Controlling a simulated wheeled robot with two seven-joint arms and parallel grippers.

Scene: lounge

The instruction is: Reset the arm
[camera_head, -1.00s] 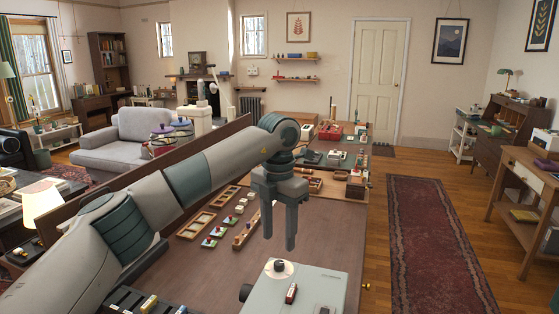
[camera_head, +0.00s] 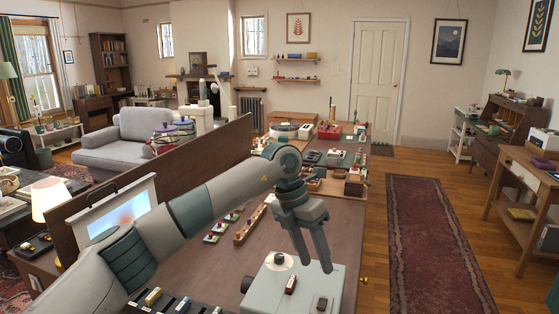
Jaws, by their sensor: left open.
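My left arm reaches in from the lower left across the brown table (camera_head: 205,262). My left gripper (camera_head: 316,266) points down and is open, with nothing between its two fingers. In the picture its fingertips overlap the far part of a pale grey box with a round knob on top; I cannot tell the height gap. My right gripper is not in view.
The pale grey box (camera_head: 262,292) carries a small dark red block (camera_head: 291,284). A wooden strip with small pieces (camera_head: 250,226) lies left of the gripper. Wooden trays and boxes crowd the table's far end. A lit screen (camera_head: 120,215) stands behind my arm.

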